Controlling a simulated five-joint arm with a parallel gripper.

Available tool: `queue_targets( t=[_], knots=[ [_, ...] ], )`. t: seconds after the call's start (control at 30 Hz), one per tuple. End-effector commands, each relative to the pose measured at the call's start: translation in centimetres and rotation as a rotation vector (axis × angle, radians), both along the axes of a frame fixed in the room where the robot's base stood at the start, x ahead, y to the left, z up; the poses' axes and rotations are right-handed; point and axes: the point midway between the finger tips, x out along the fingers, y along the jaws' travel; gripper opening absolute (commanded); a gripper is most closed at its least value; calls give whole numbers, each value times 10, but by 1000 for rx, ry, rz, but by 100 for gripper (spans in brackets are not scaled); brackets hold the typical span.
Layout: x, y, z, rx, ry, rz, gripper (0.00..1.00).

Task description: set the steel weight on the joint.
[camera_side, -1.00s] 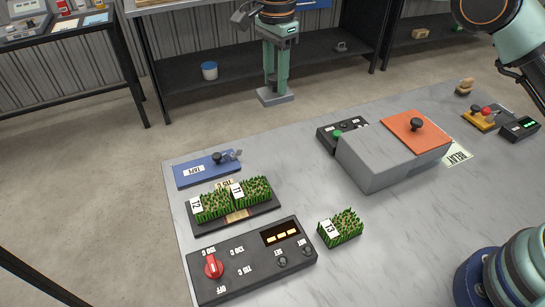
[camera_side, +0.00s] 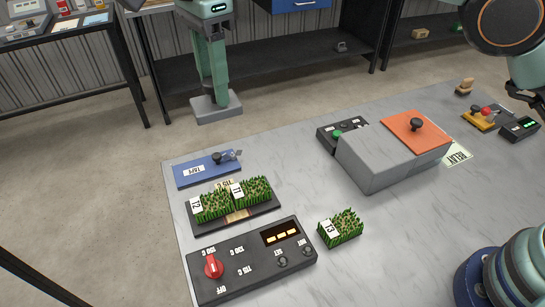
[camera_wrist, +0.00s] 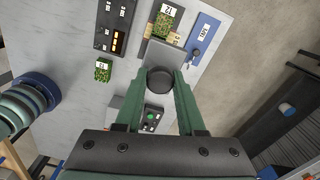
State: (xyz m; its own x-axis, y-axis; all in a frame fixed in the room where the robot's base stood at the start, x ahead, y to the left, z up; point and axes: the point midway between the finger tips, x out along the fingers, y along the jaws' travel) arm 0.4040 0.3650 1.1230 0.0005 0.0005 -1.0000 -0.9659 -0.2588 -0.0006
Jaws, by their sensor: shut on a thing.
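My gripper (camera_side: 216,88) is shut on the steel weight (camera_side: 217,108), a flat grey plate, and holds it in the air. In the wrist view the weight (camera_wrist: 166,53) hangs below a round dark knob (camera_wrist: 160,80) between the fingers. Two turf pieces, one left (camera_side: 211,205) and one right (camera_side: 252,190), lie side by side on a dark tray (camera_side: 262,221); the joint (camera_side: 232,197) is where they meet. In the side view the weight appears above and behind them, apart from them. In the wrist view the weight hides part of the turf and tray.
A blue plate (camera_side: 190,178) with a knob lies behind the tray. A control box (camera_side: 240,275) with a red dial is in front, and a loose turf piece (camera_side: 341,229) to the right. A grey block (camera_side: 375,165) with an orange top stands further right. Bare marble tabletop lies between.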

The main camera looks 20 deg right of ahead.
Motion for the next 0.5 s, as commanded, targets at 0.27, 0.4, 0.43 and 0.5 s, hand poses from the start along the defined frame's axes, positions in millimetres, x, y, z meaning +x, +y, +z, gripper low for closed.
queue_targets(
  t=[0.27, 0.4, 0.43, 0.5],
  knots=[
    [-4, 2, -27, -1, 2, -1, 0],
    [-4, 2, -57, -3, 2, -1, 0],
    [-4, 2, -65, -3, 3, -1, 0],
    [-4, 2, -81, -2, 3, -1, 0]
  ],
)
